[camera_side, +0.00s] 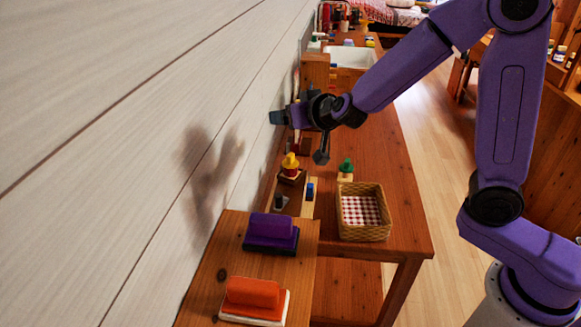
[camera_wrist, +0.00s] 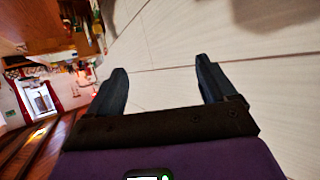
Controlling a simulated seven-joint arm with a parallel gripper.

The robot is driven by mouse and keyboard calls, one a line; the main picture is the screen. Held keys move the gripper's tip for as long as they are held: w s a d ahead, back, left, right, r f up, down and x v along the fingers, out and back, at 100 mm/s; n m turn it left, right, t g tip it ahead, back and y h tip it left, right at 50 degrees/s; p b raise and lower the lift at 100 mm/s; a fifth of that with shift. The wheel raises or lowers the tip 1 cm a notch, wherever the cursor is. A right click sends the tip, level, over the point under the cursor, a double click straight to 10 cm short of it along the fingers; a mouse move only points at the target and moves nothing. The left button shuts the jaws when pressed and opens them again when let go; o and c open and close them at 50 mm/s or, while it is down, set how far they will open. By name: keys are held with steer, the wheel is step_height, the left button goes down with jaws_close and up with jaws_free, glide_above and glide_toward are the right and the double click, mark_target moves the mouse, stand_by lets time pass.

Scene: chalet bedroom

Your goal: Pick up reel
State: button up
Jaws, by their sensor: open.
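My gripper (camera_side: 279,117) is raised above the wooden table, close to the pale plank wall on the left. In the wrist view, the two dark fingers of my gripper (camera_wrist: 160,78) are spread apart with nothing between them; the wall fills the space beyond. I cannot tell for sure which thing is the reel. Several small upright reel-like shapes, red and dark, stand at the far end of the table (camera_side: 398,190) in the side view; one is a red shape (camera_side: 326,18). They are too small to make out. My gripper is far from them and touches nothing visible.
A wicker basket (camera_side: 363,235) with checked lining stands at the table's near end. A yellow-and-red piece (camera_side: 290,166) and a green-topped piece (camera_side: 346,167) are nearby. Purple (camera_side: 271,228) and orange (camera_side: 254,296) blocks sit in front. A white bin (camera_side: 352,57) stands farther back.

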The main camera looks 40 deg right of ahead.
steer(key=d+m+h, duration=0.2)
steer(key=d+h, duration=0.1)
steer(key=d, duration=0.1)
glide_toward(292, 164)
steer(key=x, duration=0.8)
steer(key=shift+w+a+r, duration=0.2)
steer(key=shift+r, duration=0.25)
steer(key=w+f, duration=0.1)
steer(key=w+d+f, duration=0.1)
steer(key=shift+w+d, duration=0.2)
steer(key=shift+w, duration=0.1)
steer(key=shift+x, duration=0.85)
steer(key=c, duration=1.1)
